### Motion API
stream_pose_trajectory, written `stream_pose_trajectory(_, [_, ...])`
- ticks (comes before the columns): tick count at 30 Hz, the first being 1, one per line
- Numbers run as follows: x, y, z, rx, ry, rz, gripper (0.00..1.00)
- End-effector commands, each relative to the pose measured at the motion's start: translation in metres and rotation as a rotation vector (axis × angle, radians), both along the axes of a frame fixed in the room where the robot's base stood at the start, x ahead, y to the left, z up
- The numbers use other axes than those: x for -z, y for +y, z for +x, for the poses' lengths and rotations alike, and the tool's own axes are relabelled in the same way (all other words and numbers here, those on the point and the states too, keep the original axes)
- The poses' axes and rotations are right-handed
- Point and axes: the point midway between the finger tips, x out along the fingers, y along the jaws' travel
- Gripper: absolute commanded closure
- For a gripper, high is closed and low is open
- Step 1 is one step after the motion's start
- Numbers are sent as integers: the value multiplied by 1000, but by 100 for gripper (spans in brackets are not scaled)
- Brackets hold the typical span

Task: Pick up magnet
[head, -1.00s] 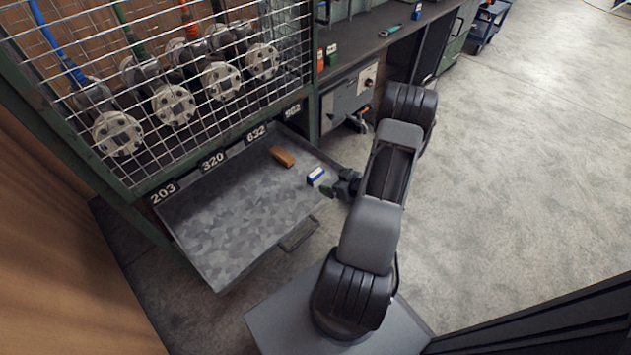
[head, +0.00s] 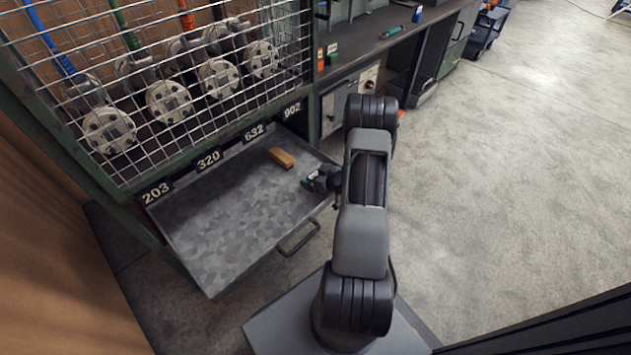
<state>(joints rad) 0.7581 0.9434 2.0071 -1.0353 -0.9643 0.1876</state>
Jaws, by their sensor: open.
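An open grey metal drawer (head: 225,225) sits below the wire cage. A brown-orange block (head: 281,158) lies near its back right. My gripper (head: 309,183) is over the right side of the drawer, to the right of and nearer than the brown block. It is open; its fingers look small and dark. A small blue and white block that lay by the gripper earlier is not visible now; the gripper covers about that spot. I cannot tell for sure which block is the magnet.
The drawer handle (head: 299,238) sticks out at the front. The wire cage (head: 190,90) with flanged pipe ends stands above the drawer. A workbench (head: 375,45) with small items, including a green box (head: 332,53), is behind. The concrete floor (head: 500,180) at right is clear.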

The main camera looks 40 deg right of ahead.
Motion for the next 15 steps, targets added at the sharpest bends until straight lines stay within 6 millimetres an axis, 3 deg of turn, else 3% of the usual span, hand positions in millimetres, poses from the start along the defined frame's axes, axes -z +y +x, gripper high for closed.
stream_pose_trajectory(6, [0, 0, 1, 0, 0, 0, 0])
stream_pose_trajectory(15, [0, 0, 1, 0, -1, 0, 28])
